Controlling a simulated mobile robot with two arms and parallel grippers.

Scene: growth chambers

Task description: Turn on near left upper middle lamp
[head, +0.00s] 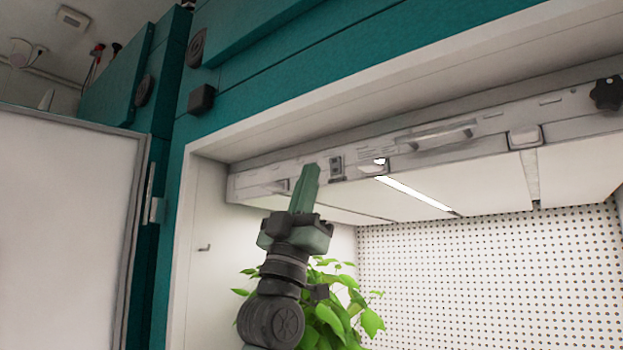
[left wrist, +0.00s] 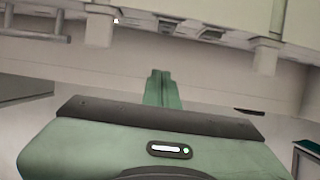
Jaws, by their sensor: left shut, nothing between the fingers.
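A long grey lamp housing (head: 475,133) runs across the top of the chamber opening, with a handle, a label and a small dark rocker-like switch (head: 336,168) on its front. My left gripper (head: 311,168) points up with its fingers shut and empty. In the head view its tips overlap the housing just left of the switch; I cannot tell whether they touch it. In the left wrist view the shut fingers (left wrist: 160,75) stand upright below a pale structure along the top edge. A bright strip (head: 415,194) shows between white panels under the housing. My right gripper is not in view.
A green leafy plant (head: 330,318) stands in the chamber behind my left arm. A perforated white wall (head: 490,270) closes the back. A black knob (head: 606,93) sits at the housing's right end. An open white door (head: 65,230) stands at the left.

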